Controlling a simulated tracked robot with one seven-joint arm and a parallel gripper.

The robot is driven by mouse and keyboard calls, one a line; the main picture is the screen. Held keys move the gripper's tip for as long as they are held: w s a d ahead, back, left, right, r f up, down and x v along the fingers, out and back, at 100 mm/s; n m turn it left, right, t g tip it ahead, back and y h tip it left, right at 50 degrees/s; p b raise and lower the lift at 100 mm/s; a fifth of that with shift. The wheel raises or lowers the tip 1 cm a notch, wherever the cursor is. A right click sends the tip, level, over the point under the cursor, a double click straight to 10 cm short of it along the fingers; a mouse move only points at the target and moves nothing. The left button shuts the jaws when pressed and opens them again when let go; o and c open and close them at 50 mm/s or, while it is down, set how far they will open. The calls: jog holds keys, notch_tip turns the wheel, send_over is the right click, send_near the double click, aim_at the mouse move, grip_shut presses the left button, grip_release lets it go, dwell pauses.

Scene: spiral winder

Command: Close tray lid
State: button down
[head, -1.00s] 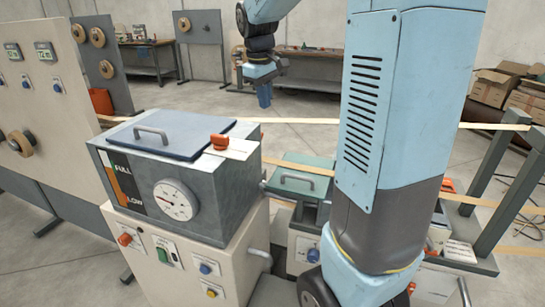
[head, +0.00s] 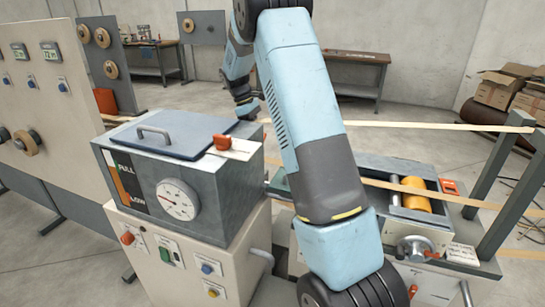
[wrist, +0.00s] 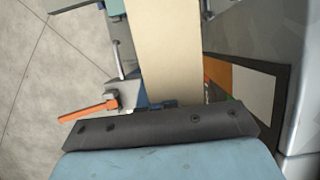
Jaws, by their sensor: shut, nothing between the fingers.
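A blue-grey lid (head: 172,133) with a bar handle (head: 152,132) lies flat on top of the grey box with the FULL/LOW scale and round dial. A green lidded unit (head: 279,182) stands to its right, mostly hidden behind my arm. I cannot tell which of these lids is the tray lid. My gripper (head: 247,108) is shut and empty, beyond the grey box's far right corner and partly hidden by my arm. It appears apart from both lids. In the wrist view a blue body with a dark bar fills the bottom.
A pale strip (head: 400,125) runs across behind my arm; it appears close up in the wrist view (wrist: 170,50). An orange knob (head: 222,142) stands on the box. A yellow roller (head: 416,193) sits at the right. The wrist view shows an orange lever (wrist: 88,110).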

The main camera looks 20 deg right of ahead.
jog(key=s+d+f, duration=0.5)
jog(key=f, duration=0.4)
jog(key=shift+s+d+f, duration=0.25)
jog(key=shift+f, duration=0.05)
